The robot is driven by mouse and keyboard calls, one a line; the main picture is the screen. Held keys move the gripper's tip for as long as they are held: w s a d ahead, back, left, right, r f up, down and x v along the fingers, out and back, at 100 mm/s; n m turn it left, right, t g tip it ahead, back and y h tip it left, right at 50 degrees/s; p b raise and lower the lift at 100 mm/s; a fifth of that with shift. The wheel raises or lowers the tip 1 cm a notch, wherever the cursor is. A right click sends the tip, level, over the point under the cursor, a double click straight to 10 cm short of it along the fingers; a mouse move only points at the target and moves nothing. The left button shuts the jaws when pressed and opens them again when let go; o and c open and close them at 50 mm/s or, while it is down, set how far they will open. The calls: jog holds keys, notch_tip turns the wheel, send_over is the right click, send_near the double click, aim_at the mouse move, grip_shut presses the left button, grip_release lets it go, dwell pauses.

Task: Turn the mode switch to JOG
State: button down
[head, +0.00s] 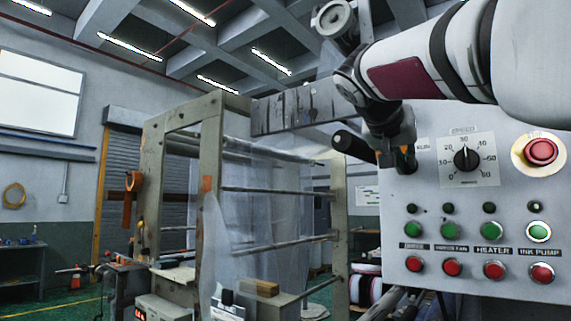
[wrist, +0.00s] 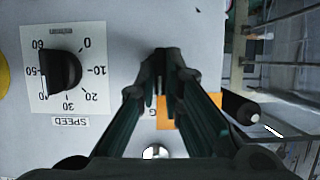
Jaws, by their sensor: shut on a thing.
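The mode switch shows in the wrist view as a small dark knob (wrist: 162,58) between my fingertips. My gripper (wrist: 166,75) is shut on it, with one finger on each side. In the head view my gripper (head: 399,160) is against the left part of the grey control panel (head: 440,120), and it hides the switch there. Part of a label ending in G (wrist: 152,113) shows beside the left finger in the wrist view, where the panel appears upside down. Which way the switch points cannot be read.
The speed dial (head: 466,158) is close on the right of my gripper, with a red emergency button (head: 541,151) beyond. Green buttons (head: 450,230) and red buttons (head: 452,267) are below. A dark round-ended bar (head: 352,146) is just left. The film frame (head: 211,160) stands further left.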

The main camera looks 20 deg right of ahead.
jog(key=c, duration=1.7)
grip_release()
jog(key=v, duration=1.2)
jog(key=shift+f, duration=0.15)
jog(key=s+a+f+n+g+y, duration=0.1)
jog(key=s+a+f+n+y, duration=0.2)
jog(key=f, duration=1.2)
jog(key=s+a+f+n+g+y, duration=0.1)
jog(key=s+a+f+n+y, duration=0.3)
jog(key=s+f, duration=0.4)
jog(key=s+a+f+n+g+y, duration=0.1)
jog(key=s+a+f+n+y, duration=0.2)
jog(key=f, duration=1.8)
jog(key=shift+s+a+f+y, duration=0.15)
jog(key=shift+s+a, duration=0.1)
jog(key=shift+s, duration=0.45)
jog(key=shift+s+a+f+y, duration=0.15)
jog(key=shift+s+a, duration=0.15)
jog(key=shift+s, duration=0.4)
